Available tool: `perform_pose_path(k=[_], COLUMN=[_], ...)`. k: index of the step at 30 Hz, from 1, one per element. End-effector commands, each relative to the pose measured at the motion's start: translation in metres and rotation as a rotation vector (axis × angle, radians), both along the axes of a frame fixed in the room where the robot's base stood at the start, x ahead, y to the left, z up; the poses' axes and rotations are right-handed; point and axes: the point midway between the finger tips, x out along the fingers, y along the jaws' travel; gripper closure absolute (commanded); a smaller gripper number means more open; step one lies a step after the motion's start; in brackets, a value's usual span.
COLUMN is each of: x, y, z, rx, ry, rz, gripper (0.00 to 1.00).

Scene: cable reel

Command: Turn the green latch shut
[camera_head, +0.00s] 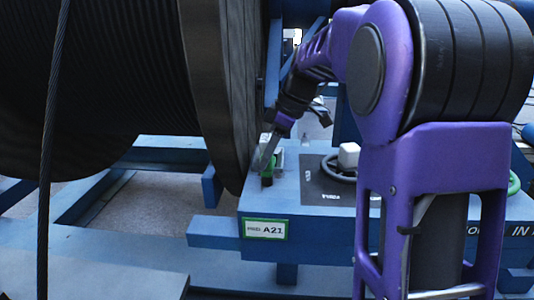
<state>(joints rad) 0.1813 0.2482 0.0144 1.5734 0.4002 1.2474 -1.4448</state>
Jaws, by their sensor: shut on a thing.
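The green latch (267,180) stands on top of the blue box-like housing, close to the right flange of the cable reel. Only a small part of it shows. My gripper (268,158) reaches down from the upper right, and its fingertips are at the latch. It is shut on the latch as far as the view shows. The exact contact and how far the latch is turned are too small to tell. My purple arm (430,160) fills the right side and hides part of the housing.
The large cable reel (215,90) stands just left of the latch. A hanging cable (50,140) crosses the far left. A green ring (514,183) is at right.

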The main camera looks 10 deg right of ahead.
Motion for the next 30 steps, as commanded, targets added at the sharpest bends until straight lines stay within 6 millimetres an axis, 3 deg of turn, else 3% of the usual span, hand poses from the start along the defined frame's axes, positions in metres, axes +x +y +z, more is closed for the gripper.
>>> perform_pose_path(k=[9, 23, 24, 29, 30], x=[0.0003, 0.0001, 0.0, 0.0, 0.0], y=[-0.0002, 0.0, 0.0, 0.0, 0.0], z=[0.0004, 0.0, 0.0, 0.0, 0.0], rx=[-0.001, -0.001, -0.001, -0.001, -0.001], ry=[-0.001, -0.001, -0.001, 0.0, 0.0], rz=[0.097, 0.112, 0.112, 0.111, 0.11], gripper=[1.0, 1.0, 0.63, 0.35, 0.35])
